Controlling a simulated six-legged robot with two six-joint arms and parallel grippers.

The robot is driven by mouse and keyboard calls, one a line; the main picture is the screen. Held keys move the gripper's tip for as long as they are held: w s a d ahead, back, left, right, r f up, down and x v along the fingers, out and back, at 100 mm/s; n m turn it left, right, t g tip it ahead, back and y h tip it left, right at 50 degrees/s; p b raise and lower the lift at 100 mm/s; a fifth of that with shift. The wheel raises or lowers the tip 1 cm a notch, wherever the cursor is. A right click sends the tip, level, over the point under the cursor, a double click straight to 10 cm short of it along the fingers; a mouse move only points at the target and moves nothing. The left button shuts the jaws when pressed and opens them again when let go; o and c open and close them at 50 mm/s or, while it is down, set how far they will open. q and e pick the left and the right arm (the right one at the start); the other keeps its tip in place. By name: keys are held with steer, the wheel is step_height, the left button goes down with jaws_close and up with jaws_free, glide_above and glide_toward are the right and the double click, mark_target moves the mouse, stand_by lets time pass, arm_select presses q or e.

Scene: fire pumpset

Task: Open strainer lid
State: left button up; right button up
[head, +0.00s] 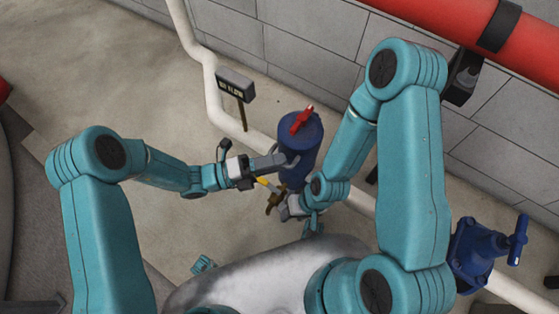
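The strainer (296,168) is an upright dark blue cylinder on the white pipe, near the middle of the head view. A red handle (302,120) sits on its round blue lid (290,124). My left gripper (284,162) reaches in from the left, with its grey fingers at the strainer's side, below the lid. I cannot tell if the fingers are apart or touch it. My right gripper (283,207) is low beside the strainer's base, next to a small brass valve (273,201) with a yellow lever (263,182). Its fingers are too small and partly hidden to read.
A dark sign (235,84) on a post stands left of the strainer. A white pipe (207,75) runs down past it. A red pipe (450,34) crosses the upper right along the block wall. A blue valve (474,250) is at the lower right. Open floor lies at the left.

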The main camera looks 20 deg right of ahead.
arm_select(q)
steer(key=shift+s+d+r, duration=0.1)
steer(key=shift+d, duration=0.55)
